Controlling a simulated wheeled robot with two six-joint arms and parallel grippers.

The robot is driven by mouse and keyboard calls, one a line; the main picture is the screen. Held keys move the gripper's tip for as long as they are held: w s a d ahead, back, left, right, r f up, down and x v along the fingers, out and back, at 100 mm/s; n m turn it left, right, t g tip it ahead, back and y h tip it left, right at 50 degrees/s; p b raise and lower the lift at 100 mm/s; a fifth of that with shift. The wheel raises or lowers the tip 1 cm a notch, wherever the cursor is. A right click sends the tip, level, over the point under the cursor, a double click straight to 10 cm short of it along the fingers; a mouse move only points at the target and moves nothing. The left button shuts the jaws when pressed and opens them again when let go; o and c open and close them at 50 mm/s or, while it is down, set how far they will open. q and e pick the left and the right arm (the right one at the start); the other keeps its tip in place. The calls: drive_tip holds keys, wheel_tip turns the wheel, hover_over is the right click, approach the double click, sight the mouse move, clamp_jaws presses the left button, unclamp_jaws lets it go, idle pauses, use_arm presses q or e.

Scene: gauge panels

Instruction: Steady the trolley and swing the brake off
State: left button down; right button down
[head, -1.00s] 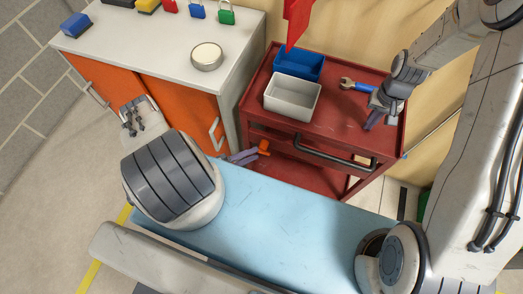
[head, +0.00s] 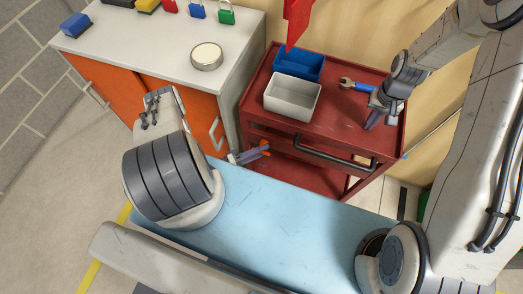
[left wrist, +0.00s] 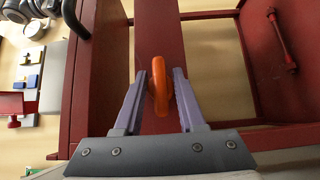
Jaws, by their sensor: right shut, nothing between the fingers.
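The red trolley (head: 340,122) stands beside the cabinet, with a black push handle (head: 330,158) along its front. An orange brake lever (head: 265,146) is low on its left front; the left wrist view shows the lever as a rounded orange piece (left wrist: 159,85). My left gripper (head: 258,152) is at the lever, its two fingers open on either side of it, with narrow gaps visible in the left wrist view. My right gripper (head: 370,126) is shut and empty, its fingers over the right part of the trolley top. Whether it touches the trolley is unclear.
On the trolley top are a grey bin (head: 292,98), a blue bin (head: 299,65) and a blue-handled wrench (head: 356,85). The cabinet (head: 200,95) with orange doors stands close on the left. A light blue surface (head: 270,215) lies in front of the trolley.

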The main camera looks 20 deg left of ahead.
use_arm(q)
drive_tip(key=shift+n, duration=0.3)
drive_tip(key=n+t+h, duration=0.1)
drive_tip(key=n+t, duration=0.1)
drive_tip(key=n, duration=0.1)
drive_tip(key=shift+t+h, duration=0.3)
drive_tip(key=shift+t, duration=0.1)
drive_tip(key=shift+n+t, duration=0.6)
drive_tip(key=shift+n, duration=0.2)
drive_tip(key=c, duration=0.6)
unclamp_jaws()
drive_tip(key=v, duration=1.2)
